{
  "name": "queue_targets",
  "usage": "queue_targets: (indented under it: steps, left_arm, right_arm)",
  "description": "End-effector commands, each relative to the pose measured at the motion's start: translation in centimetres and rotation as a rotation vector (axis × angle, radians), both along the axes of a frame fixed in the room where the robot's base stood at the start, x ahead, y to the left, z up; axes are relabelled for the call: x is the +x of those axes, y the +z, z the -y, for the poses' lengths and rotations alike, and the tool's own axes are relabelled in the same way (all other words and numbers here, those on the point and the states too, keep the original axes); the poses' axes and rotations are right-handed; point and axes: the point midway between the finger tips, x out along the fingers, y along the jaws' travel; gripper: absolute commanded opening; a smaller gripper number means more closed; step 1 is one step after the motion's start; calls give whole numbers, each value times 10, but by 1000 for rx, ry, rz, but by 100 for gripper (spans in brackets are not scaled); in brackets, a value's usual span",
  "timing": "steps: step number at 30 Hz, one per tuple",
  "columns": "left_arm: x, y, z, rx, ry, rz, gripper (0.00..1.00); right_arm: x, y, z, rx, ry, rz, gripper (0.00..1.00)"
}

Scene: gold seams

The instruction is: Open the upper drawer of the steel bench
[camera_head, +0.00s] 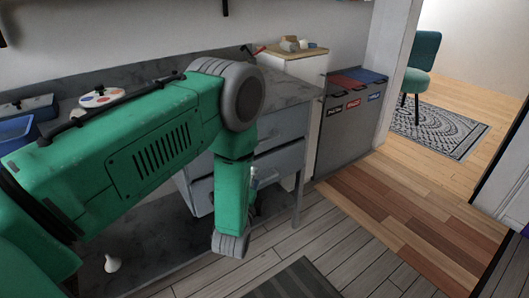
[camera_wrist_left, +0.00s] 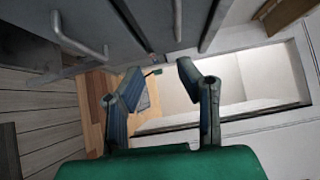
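The steel bench (camera_head: 290,90) has a grey mottled top and two drawers under its right part. The upper drawer (camera_head: 284,130) looks shut, above the lower drawer (camera_head: 285,160); my green left forearm hides the middle of both fronts. In the left wrist view, which is turned sideways, one bar handle (camera_wrist_left: 178,20) is near the bench top edge and another handle (camera_wrist_left: 80,45) is further left. My left gripper (camera_wrist_left: 158,72) is open, with nothing between its fingers, and apart from both handles. In the head view it is mostly hidden behind my forearm. My right gripper is not in view.
A paint palette (camera_head: 100,97) and a blue tray (camera_head: 15,133) are on the bench at left. A white bulb-shaped object (camera_head: 112,263) is on the lower shelf. A grey sorting bin (camera_head: 350,125) stands right of the bench. The wooden floor (camera_head: 410,215) at right is clear.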

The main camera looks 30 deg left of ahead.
Motion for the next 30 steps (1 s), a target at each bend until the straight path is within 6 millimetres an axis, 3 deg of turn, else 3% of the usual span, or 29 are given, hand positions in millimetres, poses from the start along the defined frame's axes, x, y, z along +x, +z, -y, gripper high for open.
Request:
queue_targets:
  steps: [6, 11, 21, 30]
  left_arm:
    - [16, 15, -12, 143, 38, 67, 31]
    - [39, 18, -22, 142, 38, 68, 31]
    - [105, 25, -48, 139, 36, 65, 31]
    - [134, 30, -59, 139, 34, 62, 31]
  right_arm:
    - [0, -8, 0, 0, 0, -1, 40]
    - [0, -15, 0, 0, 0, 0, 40]
    - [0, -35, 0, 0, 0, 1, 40]
    - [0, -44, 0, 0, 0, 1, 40]
